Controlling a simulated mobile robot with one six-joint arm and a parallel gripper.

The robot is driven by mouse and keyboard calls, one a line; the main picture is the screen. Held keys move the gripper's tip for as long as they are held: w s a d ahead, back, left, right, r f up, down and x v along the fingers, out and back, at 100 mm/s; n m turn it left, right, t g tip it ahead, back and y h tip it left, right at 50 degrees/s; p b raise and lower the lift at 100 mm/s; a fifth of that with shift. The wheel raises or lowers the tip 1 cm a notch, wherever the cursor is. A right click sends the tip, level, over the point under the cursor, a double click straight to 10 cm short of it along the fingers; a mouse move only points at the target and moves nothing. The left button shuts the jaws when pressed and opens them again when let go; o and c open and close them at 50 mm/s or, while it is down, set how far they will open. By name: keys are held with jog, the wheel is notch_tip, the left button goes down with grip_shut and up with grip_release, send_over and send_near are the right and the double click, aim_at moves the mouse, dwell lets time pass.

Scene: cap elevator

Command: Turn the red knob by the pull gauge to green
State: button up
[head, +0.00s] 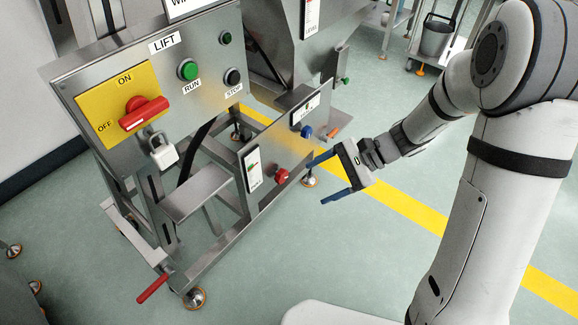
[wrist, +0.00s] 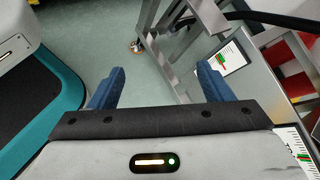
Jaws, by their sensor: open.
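The red knob (head: 281,177) sits on the low steel panel, just right of a white gauge plate (head: 254,168) whose lettering is too small to read. My gripper (head: 316,182) is open and empty, its blue fingers pointing left toward the panel. It is right of the red knob, apart from it. The wrist view shows both blue fingers (wrist: 160,82) spread with nothing between them. A gauge plate with coloured bands (wrist: 221,57) shows beyond the right finger there, and I cannot tell which gauge it is. I cannot make out the red knob in the wrist view.
A blue knob (head: 306,131) and a second gauge plate (head: 305,110) are on the same low panel. The LIFT panel (head: 210,45) above has a red switch (head: 144,113), a padlock (head: 162,151) and buttons. A red-handled lever (head: 154,288) sticks out low.

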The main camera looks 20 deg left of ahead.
jog(key=w+a+f+m+t+y, duration=0.3)
jog(key=w+a+f+m+y, duration=0.4)
jog(key=w+f, duration=0.25)
jog(key=m+t+b, duration=0.2)
jog(key=m+t, duration=0.7)
jog(key=m, duration=0.1)
send_near(283, 178)
jog(key=x, duration=0.3)
jog(key=shift+h, duration=0.3)
jog(key=b+x, duration=0.2)
jog(key=x, duration=0.5)
jog(key=shift+w, duration=0.15)
jog(key=shift+c, duration=0.2)
jog(key=shift+f, duration=0.1)
jog(key=c, duration=0.9)
jog(key=shift+n, duration=0.3)
jog(key=shift+c, duration=0.2)
jog(key=shift+n+g+b, duration=0.3)
jog(key=shift+n+b, duration=0.15)
jog(key=shift+n, duration=0.75)
jog(key=o, duration=1)
